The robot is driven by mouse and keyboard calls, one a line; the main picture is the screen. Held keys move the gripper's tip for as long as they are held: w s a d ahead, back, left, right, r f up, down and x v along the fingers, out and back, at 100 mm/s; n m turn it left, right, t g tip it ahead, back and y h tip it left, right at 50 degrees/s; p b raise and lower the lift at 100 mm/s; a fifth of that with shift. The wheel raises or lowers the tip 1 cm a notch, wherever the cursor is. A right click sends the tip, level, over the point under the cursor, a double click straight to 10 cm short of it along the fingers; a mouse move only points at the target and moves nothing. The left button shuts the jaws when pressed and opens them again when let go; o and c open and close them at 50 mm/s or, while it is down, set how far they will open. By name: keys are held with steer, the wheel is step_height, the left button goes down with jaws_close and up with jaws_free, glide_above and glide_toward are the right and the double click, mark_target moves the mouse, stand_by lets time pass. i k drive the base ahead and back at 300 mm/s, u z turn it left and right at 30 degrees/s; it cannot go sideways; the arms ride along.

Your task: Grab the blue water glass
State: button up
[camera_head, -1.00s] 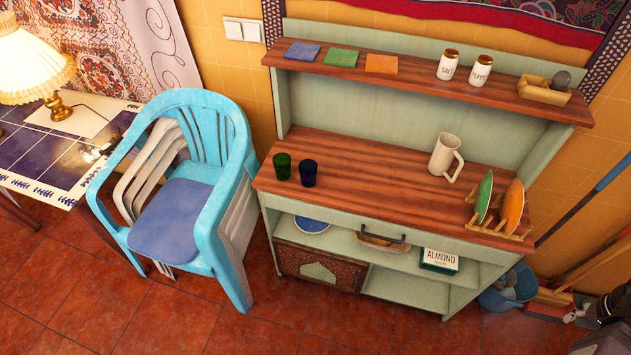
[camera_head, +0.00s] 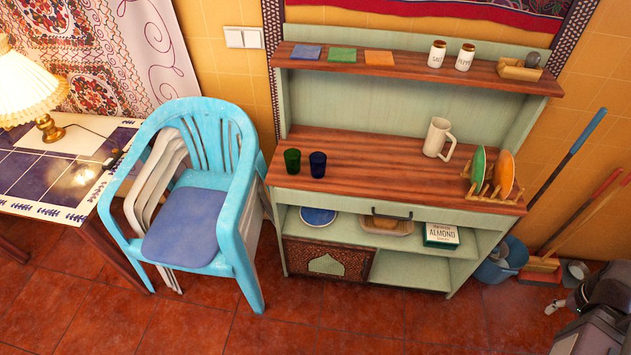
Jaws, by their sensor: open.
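The blue water glass (camera_head: 317,165) stands upright on the wooden counter of the green cabinet, near its left end. A dark green glass (camera_head: 292,161) stands just left of it, with a small gap between them. My gripper (camera_head: 562,303) is low at the right edge of the view, in front of the cabinet's right side and well away from the glass. It is small and partly seen, open, with nothing visible in it.
The wooden counter (camera_head: 380,168) also holds a cream mug (camera_head: 438,138) and a rack with two plates (camera_head: 490,180) at the right. An upper shelf (camera_head: 400,70) overhangs the back. A blue chair (camera_head: 205,175) stands close on the left. The floor in front is clear.

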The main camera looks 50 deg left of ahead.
mark_target(317, 159)
steer(key=k, duration=1.55)
steer(key=u, duration=1.35)
steer(key=i, duration=1)
steer(key=z, duration=0.1)
